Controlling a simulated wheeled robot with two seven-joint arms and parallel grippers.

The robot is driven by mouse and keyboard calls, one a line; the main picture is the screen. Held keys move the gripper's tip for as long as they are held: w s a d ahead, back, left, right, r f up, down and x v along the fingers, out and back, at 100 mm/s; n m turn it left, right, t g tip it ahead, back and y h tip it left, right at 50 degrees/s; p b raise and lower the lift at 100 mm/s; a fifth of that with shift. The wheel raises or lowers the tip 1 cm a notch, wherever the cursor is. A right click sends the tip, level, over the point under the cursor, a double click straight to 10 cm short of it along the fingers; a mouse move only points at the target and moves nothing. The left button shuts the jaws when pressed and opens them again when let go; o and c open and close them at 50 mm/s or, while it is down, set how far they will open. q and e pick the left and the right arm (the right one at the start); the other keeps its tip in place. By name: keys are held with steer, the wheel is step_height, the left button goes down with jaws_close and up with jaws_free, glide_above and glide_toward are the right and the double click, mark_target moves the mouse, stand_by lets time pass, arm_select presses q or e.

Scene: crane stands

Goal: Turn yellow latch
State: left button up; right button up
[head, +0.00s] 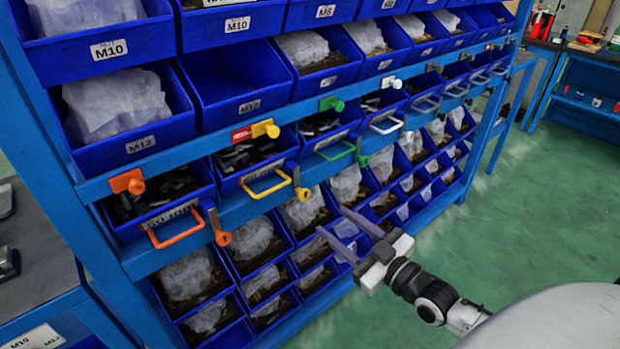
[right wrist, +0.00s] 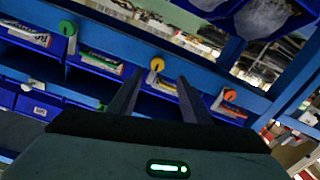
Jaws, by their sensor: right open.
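The yellow latch (head: 266,129) is on the blue rail above a bin with a yellow handle (head: 266,190) in the head view. A yellow knob (head: 302,193) sits at that handle's right end. In the right wrist view a yellow latch (right wrist: 156,65) shows ahead of the fingers, roughly between their tips. My right gripper (head: 334,222) is open and empty, in front of the rack, lower and to the right of the yellow latch, apart from it. Its two fingers also show in the right wrist view (right wrist: 158,84). My left gripper is not in view.
An orange latch (head: 127,181) and orange handle (head: 176,229) are left of the yellow one. A green latch (head: 332,104) and green handle (head: 335,150) are right of it. Blue bins fill the rack above and below. Green floor (head: 520,220) is clear at right.

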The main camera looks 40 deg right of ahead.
mark_target(306, 196)
steer(key=w, duration=1)
steer(key=shift+w+a+r, duration=0.15)
steer(key=shift+a, duration=0.1)
steer(key=c, duration=1)
steer(key=shift+c, duration=0.2)
